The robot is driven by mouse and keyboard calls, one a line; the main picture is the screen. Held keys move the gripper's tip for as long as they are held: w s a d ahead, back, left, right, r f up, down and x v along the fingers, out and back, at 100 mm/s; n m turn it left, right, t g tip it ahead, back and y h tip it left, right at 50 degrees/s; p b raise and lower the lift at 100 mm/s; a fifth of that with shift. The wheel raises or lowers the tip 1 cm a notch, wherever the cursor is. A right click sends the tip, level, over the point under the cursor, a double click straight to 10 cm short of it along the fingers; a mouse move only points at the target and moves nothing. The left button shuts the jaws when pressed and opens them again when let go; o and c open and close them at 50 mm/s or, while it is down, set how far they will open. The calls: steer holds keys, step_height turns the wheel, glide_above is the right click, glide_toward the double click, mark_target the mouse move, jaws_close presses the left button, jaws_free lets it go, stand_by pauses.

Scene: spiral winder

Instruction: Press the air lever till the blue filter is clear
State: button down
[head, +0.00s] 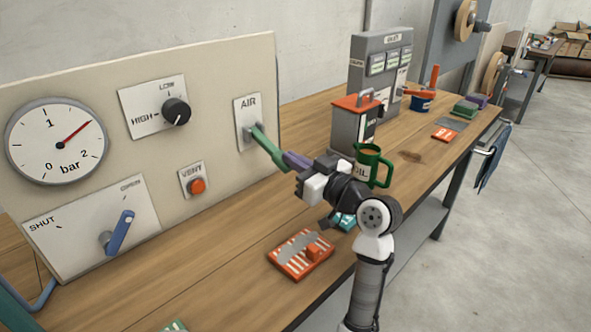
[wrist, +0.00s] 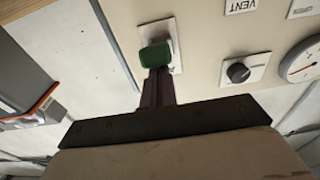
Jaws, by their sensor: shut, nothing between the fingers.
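The green air lever (head: 268,146) sticks out and down from the white AIR plate (head: 246,107) on the beige panel. My gripper (head: 290,158) is shut and empty, with its purple fingertips at the lever's outer end. In the wrist view the fingertips (wrist: 157,75) meet the green lever end (wrist: 156,54); I cannot tell whether they press it. A blue-teal piece (head: 346,222), which looks like the blue filter, lies on the bench partly hidden behind my arm. How clear it is cannot be seen.
An orange filter (head: 302,254) with grey patches lies on the bench. The panel holds a gauge (head: 57,141), black knob (head: 176,111), orange VENT button (head: 197,185) and blue-handled valve (head: 119,230). A green OIL jug (head: 373,165) and red-topped grey box (head: 352,122) stand beyond my gripper.

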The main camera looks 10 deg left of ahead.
steer(key=shift+a+f+b, duration=0.15)
steer(key=shift+f+b, duration=0.45)
steer(key=shift+f, duration=0.15)
stand_by(2.6)
steer(key=shift+r, duration=0.1)
stand_by(1.5)
